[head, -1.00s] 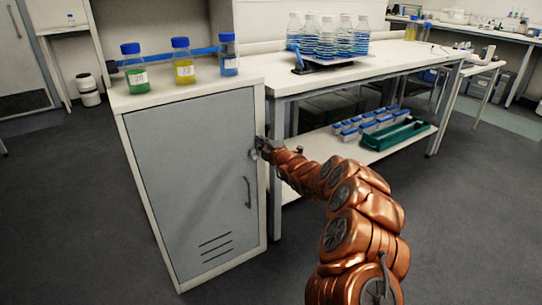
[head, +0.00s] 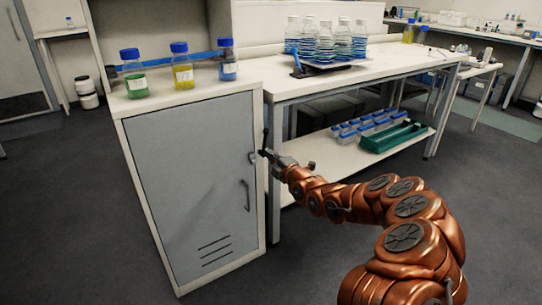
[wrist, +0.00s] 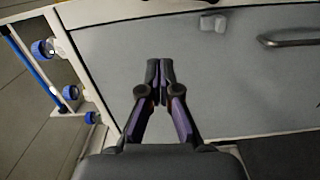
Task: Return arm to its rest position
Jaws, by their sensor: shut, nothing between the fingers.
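My gripper (head: 264,150) is shut and empty in front of the upper right edge of the grey cabinet door (head: 190,180). In the wrist view my gripper (wrist: 160,75) has its fingertips together, with the cabinet door (wrist: 230,90) behind them. The door is closed, with a dark handle (head: 246,195) low on its right side. The handle also shows at the upper right of the wrist view (wrist: 290,42). My copper arm reaches in from the lower right. I cannot tell the exact gap between the fingertips and the door.
Green (head: 134,78), yellow (head: 181,70) and blue (head: 227,62) bottles with blue caps stand on the cabinet. The bench (head: 400,65) to the right carries several flasks (head: 325,42). Its lower shelf holds a green tray (head: 392,137). Floor in front is open.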

